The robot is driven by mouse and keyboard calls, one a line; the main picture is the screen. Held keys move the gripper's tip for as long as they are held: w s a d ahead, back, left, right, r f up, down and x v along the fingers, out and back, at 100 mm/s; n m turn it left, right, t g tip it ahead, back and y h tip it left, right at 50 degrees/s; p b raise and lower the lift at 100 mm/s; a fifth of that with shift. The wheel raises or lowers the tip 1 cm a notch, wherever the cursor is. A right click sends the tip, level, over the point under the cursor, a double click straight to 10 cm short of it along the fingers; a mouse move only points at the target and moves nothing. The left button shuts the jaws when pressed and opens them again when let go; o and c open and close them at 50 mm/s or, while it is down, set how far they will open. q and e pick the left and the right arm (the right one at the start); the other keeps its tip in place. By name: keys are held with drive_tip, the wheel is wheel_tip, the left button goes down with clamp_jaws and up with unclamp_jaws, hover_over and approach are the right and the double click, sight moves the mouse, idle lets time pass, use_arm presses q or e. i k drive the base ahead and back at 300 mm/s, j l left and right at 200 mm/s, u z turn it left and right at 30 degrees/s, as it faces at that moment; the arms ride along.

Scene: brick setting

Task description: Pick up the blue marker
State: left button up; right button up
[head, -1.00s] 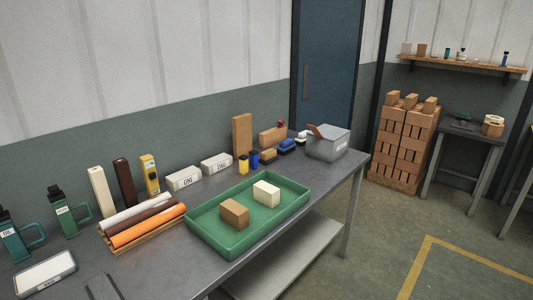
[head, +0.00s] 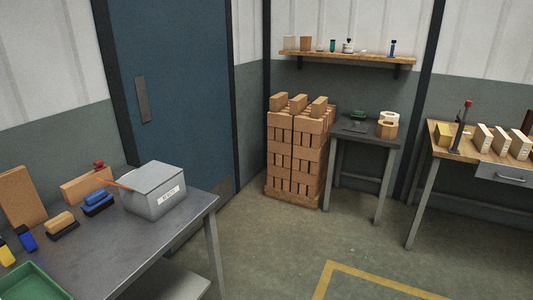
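No object can be clearly told as the blue marker at this size. A small slim blue item (head: 393,47) stands upright near the right end of the wall shelf (head: 350,58). A short blue item with a dark part (head: 26,238) stands on the grey workbench (head: 130,243) at the lower left, beside a yellow one (head: 6,252). Neither of my grippers shows in the head view.
On the workbench are a grey lidded box (head: 157,190), a blue-topped brush-like item (head: 97,202) and a green tray (head: 32,284). A brick stack (head: 296,150), a small table (head: 354,132) and a wooden bench (head: 480,155) stand beyond. The floor between is clear.

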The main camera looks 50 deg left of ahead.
sight(22, 232)
drive_tip(key=i+u, duration=0.15)
drive_tip(key=u, duration=0.3)
drive_tip(key=i+l+u, duration=0.1)
drive_tip(key=u, duration=0.3)
drive_tip(key=i+l+u, duration=0.1)
drive_tip(key=u, duration=0.35)
drive_tip(key=i+l+u, duration=0.15)
drive_tip(key=u, duration=0.3)
